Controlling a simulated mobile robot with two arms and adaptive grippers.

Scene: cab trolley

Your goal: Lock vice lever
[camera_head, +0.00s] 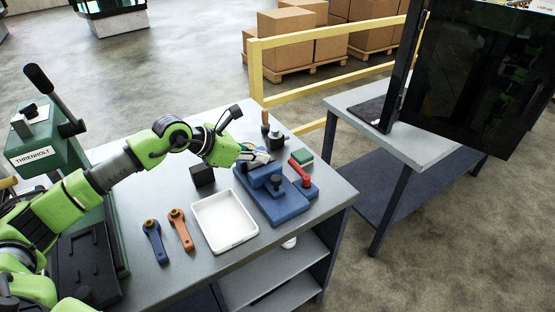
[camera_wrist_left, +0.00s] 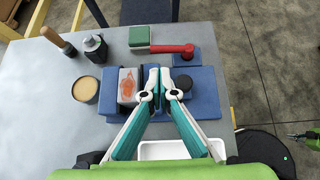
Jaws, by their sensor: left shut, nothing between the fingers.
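The blue vice (camera_head: 284,208) stands on the grey workbench, and it also shows in the left wrist view (camera_wrist_left: 205,103). Its red lever (camera_head: 299,171) lies at the vice's far right side; in the left wrist view the lever (camera_wrist_left: 172,48) runs sideways to a round red hub on a blue block. My left gripper (camera_head: 254,157) is shut and empty above the vice. In the left wrist view its fingertips (camera_wrist_left: 159,72) are together, between a grey block with an orange mark (camera_wrist_left: 127,86) and a black knob (camera_wrist_left: 184,82), apart from the lever.
A white tray (camera_head: 225,239), an orange handle (camera_head: 181,230) and a blue handle (camera_head: 155,242) lie on the bench. A black block (camera_head: 202,176) and a green block (camera_head: 301,157) are near the vice. A green machine (camera_head: 48,143) stands left; a yellow rail (camera_head: 330,86) is behind.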

